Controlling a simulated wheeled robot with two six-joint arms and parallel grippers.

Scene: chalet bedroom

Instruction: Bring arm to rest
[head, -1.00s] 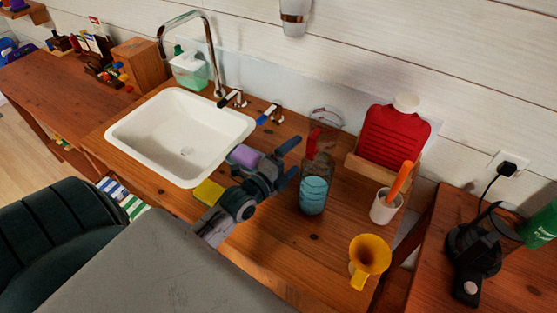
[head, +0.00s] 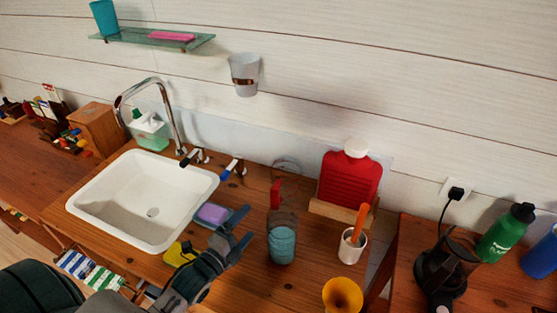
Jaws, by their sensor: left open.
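My left gripper (head: 243,230) reaches in from the bottom over the wooden counter (head: 238,289). Its two fingers are apart with nothing between them. It is just in front of the purple sponge (head: 212,213) on its blue-grey dish and to the left of the clear jar (head: 282,245) with teal contents. A yellow sponge (head: 177,254) lies to the left of the gripper, partly covered by my arm. My right gripper is not in view.
The white sink (head: 120,219) is to the left. A red hot-water bottle (head: 350,182), a white cup (head: 352,248) with an orange item, and a yellow funnel (head: 342,294) stand right. A glass shelf (head: 135,37) hangs above. A black appliance (head: 435,270) is at far right.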

